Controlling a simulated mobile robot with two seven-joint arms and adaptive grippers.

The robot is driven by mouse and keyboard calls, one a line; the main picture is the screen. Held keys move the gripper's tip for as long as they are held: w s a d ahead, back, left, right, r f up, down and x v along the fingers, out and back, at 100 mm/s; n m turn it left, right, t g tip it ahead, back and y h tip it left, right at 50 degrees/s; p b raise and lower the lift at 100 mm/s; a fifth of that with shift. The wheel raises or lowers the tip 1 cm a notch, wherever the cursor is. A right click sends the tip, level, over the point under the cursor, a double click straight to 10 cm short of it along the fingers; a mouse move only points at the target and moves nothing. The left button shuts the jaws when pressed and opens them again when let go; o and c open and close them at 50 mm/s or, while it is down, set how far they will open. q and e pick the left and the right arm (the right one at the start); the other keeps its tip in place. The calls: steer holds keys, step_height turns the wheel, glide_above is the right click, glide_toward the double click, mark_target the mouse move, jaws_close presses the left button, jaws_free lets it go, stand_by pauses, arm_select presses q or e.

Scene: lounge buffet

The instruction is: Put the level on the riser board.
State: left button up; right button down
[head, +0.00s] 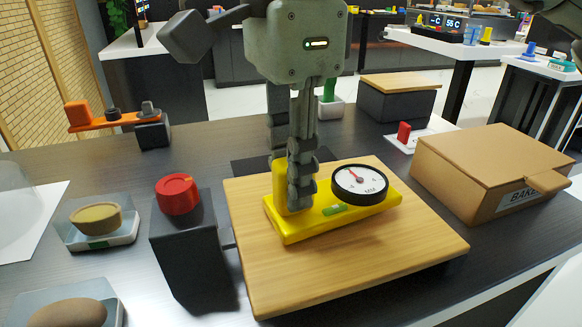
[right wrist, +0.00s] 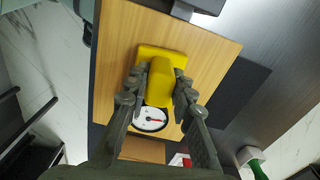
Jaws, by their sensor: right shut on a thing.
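The level is a yellow block with a round white dial (head: 360,182), a green vial and an upright yellow handle (head: 279,180). It is over the middle of the wooden riser board (head: 270,292), its base at or very close to the wood; I cannot tell whether it touches. My right gripper (head: 301,190) comes down from above and is shut on the handle. In the right wrist view the fingers (right wrist: 159,88) sit on both sides of the yellow handle (right wrist: 160,80). The fingers hide part of the level. My left gripper is not in view.
A cardboard box (head: 490,165) stands right of the board. A red-topped dark block (head: 186,240) stands close to its left. Small trays with a tan bowl (head: 96,217) and a brown oval thing (head: 68,314) are farther left. An orange bar on a stand (head: 110,120) is at the back left.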

steer(key=shift+f, duration=0.2)
steer(key=c, duration=1.2)
jaws_free()
steer(key=o, duration=0.6)
steer(key=shift+c, duration=0.2)
